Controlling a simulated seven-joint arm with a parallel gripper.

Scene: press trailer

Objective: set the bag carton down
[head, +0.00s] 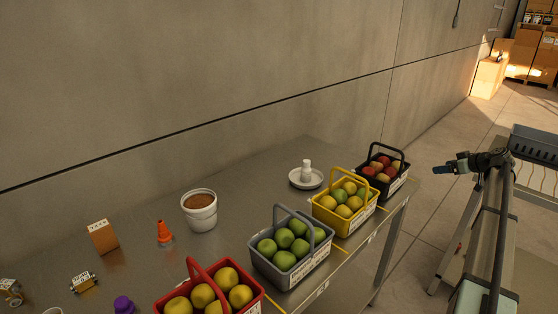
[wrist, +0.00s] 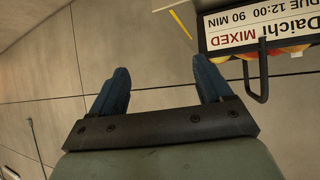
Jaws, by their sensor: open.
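A small brown carton with a pale top (head: 103,237) stands upright on the grey metal table (head: 240,170), at its left part in the head view. It is the likeliest bag carton, though I cannot read any marking on it. My gripper (head: 443,170) is at the right in the head view, in the air beyond the table's right end and far from the carton. In the wrist view my gripper (wrist: 160,85) has its two blue fingers spread with nothing between them. The carton does not show in the wrist view.
Red (head: 258,307), grey (head: 290,275), yellow (head: 347,224) and black (head: 402,182) fruit baskets line the table's front edge. The black basket's label (wrist: 255,30) shows in the wrist view. A white tub (head: 200,214), orange cone (head: 164,236) and white dish (head: 305,183) stand behind.

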